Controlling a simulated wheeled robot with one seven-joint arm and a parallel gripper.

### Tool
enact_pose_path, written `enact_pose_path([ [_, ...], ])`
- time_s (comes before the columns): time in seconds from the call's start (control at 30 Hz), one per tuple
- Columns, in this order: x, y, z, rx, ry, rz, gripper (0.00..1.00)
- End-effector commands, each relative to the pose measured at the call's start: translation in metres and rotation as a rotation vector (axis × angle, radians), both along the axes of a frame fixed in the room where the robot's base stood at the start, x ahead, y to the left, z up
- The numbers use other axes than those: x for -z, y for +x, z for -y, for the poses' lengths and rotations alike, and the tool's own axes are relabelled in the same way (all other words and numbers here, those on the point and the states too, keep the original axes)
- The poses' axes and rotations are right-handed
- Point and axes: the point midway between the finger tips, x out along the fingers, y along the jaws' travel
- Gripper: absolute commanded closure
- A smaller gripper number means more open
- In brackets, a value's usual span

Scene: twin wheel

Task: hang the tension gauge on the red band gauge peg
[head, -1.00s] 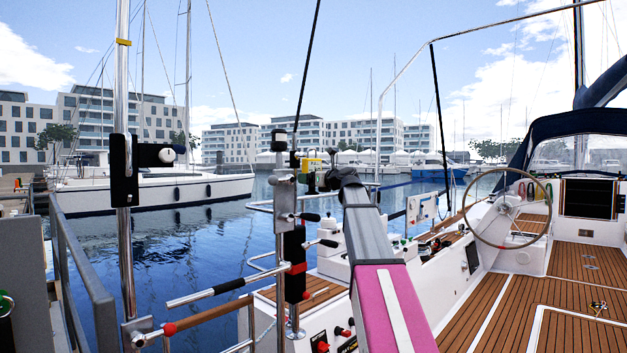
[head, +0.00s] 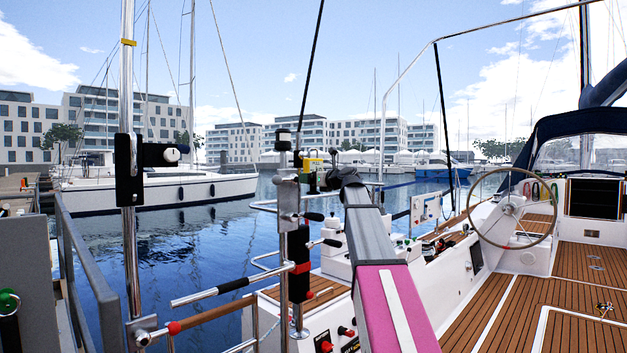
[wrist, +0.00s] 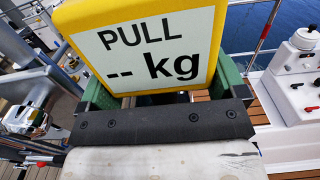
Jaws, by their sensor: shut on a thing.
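The tension gauge (wrist: 145,45) is a yellow block with a pale face reading "PULL -- kg". It fills the upper middle of the wrist view, and its top is cut off. My gripper (wrist: 160,92) is shut on it, with green fingers at its two sides. In the head view a small yellow part of the gauge (head: 313,163) shows beyond the arm's end, partly hidden.
A chrome pole with a black bracket (head: 130,170) stands at the left. A rod with a black grip (head: 233,286) runs toward the post. Rails and the white console (head: 320,310) are close by. Teak deck (head: 500,315) lies open at right.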

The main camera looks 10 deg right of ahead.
Motion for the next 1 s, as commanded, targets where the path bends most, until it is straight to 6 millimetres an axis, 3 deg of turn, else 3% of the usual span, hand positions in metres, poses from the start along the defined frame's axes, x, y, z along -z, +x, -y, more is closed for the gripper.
enact_pose_path([
  [1.0, -0.0006, 0.0071, -0.0042, 0.000, 0.001, 0.001, 0.59],
])
